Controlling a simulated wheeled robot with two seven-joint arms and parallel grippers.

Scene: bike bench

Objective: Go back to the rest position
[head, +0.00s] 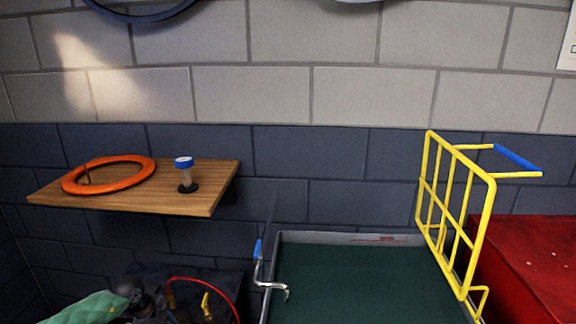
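A workbench tray (352,282) with a dark green mat and grey rim lies at the bottom centre, cut off by the lower edge. A yellow wire rack (457,212) with a blue grip bar (517,158) stands upright at its right side. A silver crank-shaped tool (268,284) with a blue end is at the tray's left edge.
A wooden wall shelf (203,200) on the left holds an orange ring (108,187) and a small blue-topped post (185,175). A red cabinet (525,262) stands right. The visible mat is bare.

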